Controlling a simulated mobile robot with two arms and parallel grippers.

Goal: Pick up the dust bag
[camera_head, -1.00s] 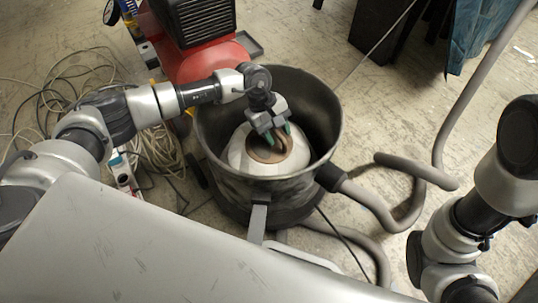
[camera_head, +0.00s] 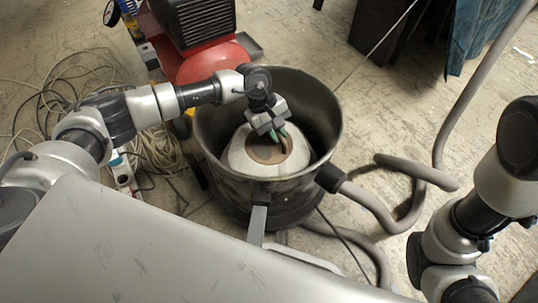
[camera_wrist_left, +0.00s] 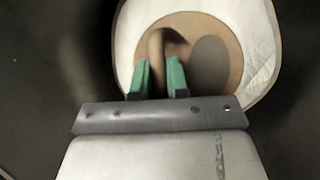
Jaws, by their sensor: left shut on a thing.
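The dust bag (camera_head: 240,155) is white with a round brown cardboard collar (camera_head: 262,152) and sits inside the open dark vacuum drum (camera_head: 322,112). My left gripper (camera_head: 275,135) reaches down into the drum over the collar. In the left wrist view its green fingertips (camera_wrist_left: 160,78) are shut on a tan raised part of the collar (camera_wrist_left: 156,50), beside the dark round hole (camera_wrist_left: 210,62). White bag material (camera_wrist_left: 250,25) shows around the collar there. The bag's underside is hidden in the drum. My right arm is at the right edge of the head view, but its gripper is out of view.
A grey hose (camera_head: 375,200) leaves the drum at right and curls over the floor. A red compressor (camera_head: 212,62) stands behind the drum. Tangled cables (camera_head: 150,150) and a power strip (camera_head: 122,172) lie at left. A dark box (camera_head: 378,35) stands at the back.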

